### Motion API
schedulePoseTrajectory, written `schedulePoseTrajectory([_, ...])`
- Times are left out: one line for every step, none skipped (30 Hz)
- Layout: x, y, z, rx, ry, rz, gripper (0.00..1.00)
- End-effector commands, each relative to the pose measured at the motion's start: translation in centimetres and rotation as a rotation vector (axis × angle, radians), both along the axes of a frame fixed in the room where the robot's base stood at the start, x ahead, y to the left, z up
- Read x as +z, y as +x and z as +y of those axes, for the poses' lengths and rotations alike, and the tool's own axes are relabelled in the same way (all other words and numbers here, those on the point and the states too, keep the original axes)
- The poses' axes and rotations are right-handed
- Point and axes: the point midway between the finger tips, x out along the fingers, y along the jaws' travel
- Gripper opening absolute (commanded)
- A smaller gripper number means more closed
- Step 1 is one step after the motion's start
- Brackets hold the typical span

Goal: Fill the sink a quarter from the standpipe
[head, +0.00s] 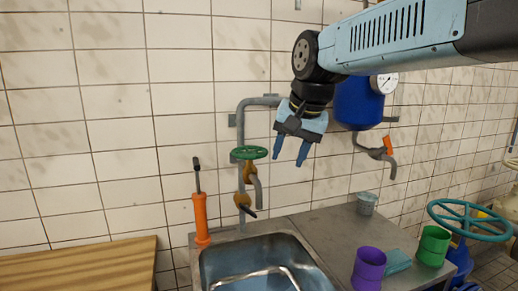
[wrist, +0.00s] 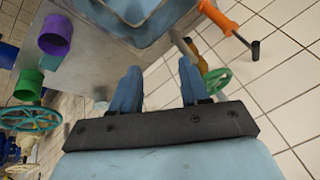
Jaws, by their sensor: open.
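The sink (head: 208,262) is a grey metal basin at the bottom centre of the head view, with a bent metal bar (head: 262,272) across it. The standpipe (head: 241,125) is a grey pipe on the tiled wall behind the sink. It carries a green handwheel (head: 249,152), which also shows in the wrist view (wrist: 217,81), and a small tap with a dark lever (head: 246,208) below. My gripper (head: 290,160) is open and empty, in the air to the right of the green handwheel and apart from it. Whether water is in the sink is unclear.
An orange hand pump (head: 201,218) stands left of the sink. On the right counter are a purple cup (head: 369,266), a green cup (head: 433,246), a teal sponge (head: 397,262) and a small metal cup (head: 366,203). A blue tank (head: 357,103) hangs behind my arm. A large teal wheel (head: 468,220) stands right.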

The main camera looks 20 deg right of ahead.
Motion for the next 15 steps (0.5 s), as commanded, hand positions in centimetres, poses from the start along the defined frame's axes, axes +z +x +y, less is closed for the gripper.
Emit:
schedulePoseTrajectory([1.4, 1.8, -0.1, -0.074, 0.041, 0.020, 0.46])
schedulePoseTrajectory([2.2, 2.7, -0.2, -0.125, 0.067, 0.031, 0.46])
schedulePoseTrajectory([3.2, 3.9, -0.3, -0.192, 0.099, 0.048, 0.46])
schedulePoseTrajectory([3.9, 4.7, -0.4, -0.242, 0.122, 0.060, 0.46])
schedulePoseTrajectory([4.5, 5.6, -0.5, -0.293, 0.144, 0.071, 0.46])
schedulePoseTrajectory([5.4, 6.6, -0.5, -0.355, 0.169, 0.085, 0.46])
schedulePoseTrajectory([5.9, 7.4, -0.6, -0.400, 0.188, 0.095, 0.46])
schedulePoseTrajectory([6.4, 8.1, -0.6, -0.444, 0.204, 0.105, 0.46])
schedulePoseTrajectory([7.0, 9.0, -0.6, -0.496, 0.223, 0.116, 0.46])
schedulePoseTrajectory([7.5, 9.6, -0.6, -0.532, 0.235, 0.124, 0.46])
schedulePoseTrajectory([7.8, 10.1, -0.7, -0.566, 0.246, 0.130, 0.46])
schedulePoseTrajectory([8.2, 10.7, -0.6, -0.605, 0.259, 0.137, 0.46])
schedulePoseTrajectory([8.5, 11.1, -0.6, -0.630, 0.267, 0.143, 0.46])
schedulePoseTrajectory([8.7, 11.4, -0.6, -0.652, 0.274, 0.147, 0.46])
schedulePoseTrajectory([9.0, 11.8, -0.6, -0.676, 0.281, 0.150, 0.46])
